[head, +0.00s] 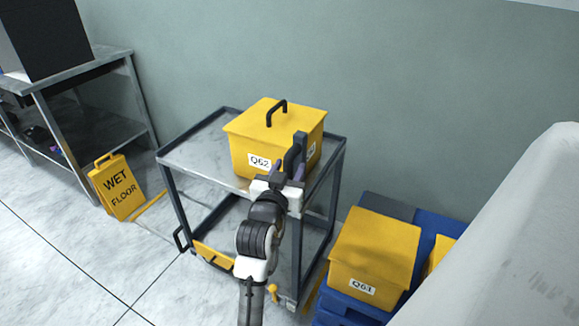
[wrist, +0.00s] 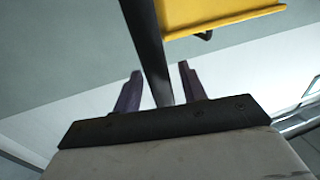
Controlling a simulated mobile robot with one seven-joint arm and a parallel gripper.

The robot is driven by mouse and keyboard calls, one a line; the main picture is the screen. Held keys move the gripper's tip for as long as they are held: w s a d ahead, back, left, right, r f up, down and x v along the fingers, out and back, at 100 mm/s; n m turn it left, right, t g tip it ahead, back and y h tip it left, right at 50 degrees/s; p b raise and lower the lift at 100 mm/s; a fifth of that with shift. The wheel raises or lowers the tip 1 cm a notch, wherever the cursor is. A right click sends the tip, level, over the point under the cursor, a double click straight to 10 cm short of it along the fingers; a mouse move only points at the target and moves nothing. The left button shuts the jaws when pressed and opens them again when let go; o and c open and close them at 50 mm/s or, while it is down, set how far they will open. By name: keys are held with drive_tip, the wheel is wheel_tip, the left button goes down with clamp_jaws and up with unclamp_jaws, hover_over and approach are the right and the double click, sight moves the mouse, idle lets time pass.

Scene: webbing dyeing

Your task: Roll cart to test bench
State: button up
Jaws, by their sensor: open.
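The cart (head: 200,150) has a grey metal top, a dark frame and a lower shelf, and stands against the wall. A yellow lidded box labelled Q62 (head: 262,125) sits on its top. My gripper (head: 288,174) is at the cart's near right side, in front of the box. In the wrist view my gripper (wrist: 157,85) is open, with a dark bar (wrist: 150,45) passing between its two purple fingers. I cannot tell whether they touch the bar. A metal bench (head: 85,68) with a black box on it stands at the far left; I cannot tell if it is the test bench.
A yellow wet floor sign (head: 118,187) stands between bench and cart. Yellow box Q61 (head: 375,250) sits on a blue base (head: 347,308) close to the cart's right. A large pale surface (head: 510,230) fills the right edge. Floor at the left front is clear.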

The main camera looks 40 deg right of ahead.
clamp_jaws()
idle(0.3)
